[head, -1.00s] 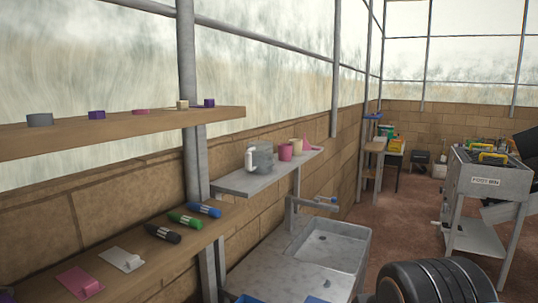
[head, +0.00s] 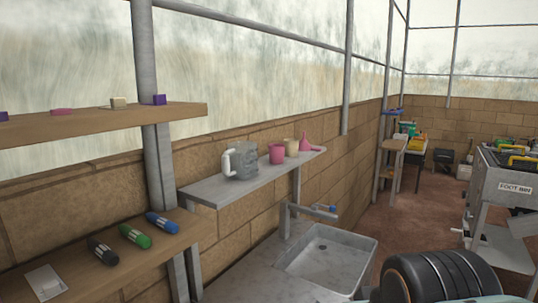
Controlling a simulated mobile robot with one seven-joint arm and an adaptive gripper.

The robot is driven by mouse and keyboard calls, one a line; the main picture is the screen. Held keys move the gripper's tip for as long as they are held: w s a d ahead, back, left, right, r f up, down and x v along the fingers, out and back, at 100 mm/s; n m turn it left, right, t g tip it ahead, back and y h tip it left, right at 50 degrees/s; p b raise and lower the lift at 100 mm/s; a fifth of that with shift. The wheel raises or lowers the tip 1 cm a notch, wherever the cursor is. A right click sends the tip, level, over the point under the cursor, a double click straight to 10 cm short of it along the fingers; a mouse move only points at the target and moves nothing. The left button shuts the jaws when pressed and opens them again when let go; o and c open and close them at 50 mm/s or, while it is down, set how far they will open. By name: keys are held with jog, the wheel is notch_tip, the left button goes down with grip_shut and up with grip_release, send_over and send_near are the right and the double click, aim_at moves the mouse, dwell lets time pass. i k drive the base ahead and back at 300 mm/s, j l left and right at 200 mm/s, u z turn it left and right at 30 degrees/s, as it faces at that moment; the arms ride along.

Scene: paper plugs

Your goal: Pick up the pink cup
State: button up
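The pink cup (head: 276,154) stands upright on the grey wall shelf (head: 205,194), near the middle of the picture. A grey pitcher with a white handle (head: 242,160) stands just left of it. A cream cup (head: 291,147) stands close on its right, with a pink funnel (head: 310,143) beyond that. The front of the pink cup is clear to see.
A sink (head: 325,262) with a tap (head: 318,212) is below the shelf's right end. Left are a wooden shelf with markers (head: 135,236) and a higher shelf with small blocks (head: 118,103). A grey post (head: 147,110) stands left of the grey shelf. Floor (head: 400,218) shows beyond the sink.

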aim_at(277, 150)
jog(key=i+l, duration=0.2)
jog(key=l, duration=0.15)
jog(key=i+l+u, duration=0.15)
jog(key=l, duration=0.2)
jog(key=i+l, duration=0.25)
jog(key=l, duration=0.15)
jog(key=i+l+u, duration=0.1)
jog(key=l, duration=0.3)
jog(key=i+l, duration=0.25)
jog(key=l, duration=0.15)
jog(key=i+l+u, duration=0.15)
jog(key=l, duration=0.2)
